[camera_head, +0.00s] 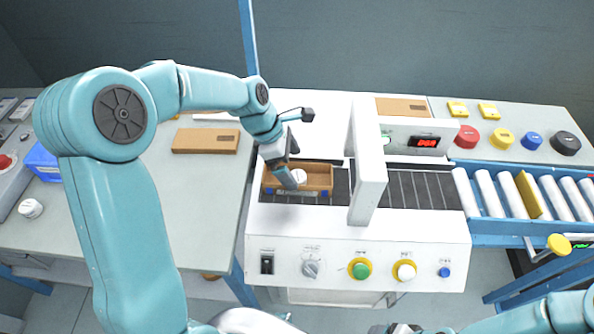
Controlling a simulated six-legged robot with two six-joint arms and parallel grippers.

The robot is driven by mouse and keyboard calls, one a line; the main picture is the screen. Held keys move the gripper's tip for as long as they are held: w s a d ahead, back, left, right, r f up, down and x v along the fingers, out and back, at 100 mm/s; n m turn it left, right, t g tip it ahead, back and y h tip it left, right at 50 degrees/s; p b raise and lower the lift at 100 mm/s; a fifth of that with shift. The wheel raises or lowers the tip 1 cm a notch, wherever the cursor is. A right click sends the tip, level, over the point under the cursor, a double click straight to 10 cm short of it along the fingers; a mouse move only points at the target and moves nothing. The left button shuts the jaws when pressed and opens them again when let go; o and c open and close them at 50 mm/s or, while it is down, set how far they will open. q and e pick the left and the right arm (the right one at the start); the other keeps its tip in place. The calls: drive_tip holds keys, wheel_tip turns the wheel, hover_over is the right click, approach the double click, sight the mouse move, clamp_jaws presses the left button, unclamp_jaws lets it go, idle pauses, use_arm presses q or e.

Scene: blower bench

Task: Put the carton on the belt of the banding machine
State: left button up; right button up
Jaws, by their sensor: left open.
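The carton (318,170), a small open brown box with a round white item in it, sits at the left end of the dark belt (420,190) of the white banding machine (355,237). The machine's white arch (368,165) stands to the right of the carton. My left gripper (287,178) is open, pointing down at the left half of the carton, and hides part of it. I cannot tell whether its fingers touch the carton. Only a small dark part of what seems to be my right gripper (404,328) shows at the bottom edge; its fingers are hidden.
A flat brown box (205,141) and a white round item (30,208) lie on the left table. A roller conveyor (487,193) with a yellow plate (532,195) adjoins the machine's right. Coloured knobs (467,137) stand behind the conveyor. Buttons (360,268) line the machine's front.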

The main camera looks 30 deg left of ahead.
use_arm(q)
drive_tip(key=v, duration=0.7)
drive_tip(key=shift+r, duration=0.3)
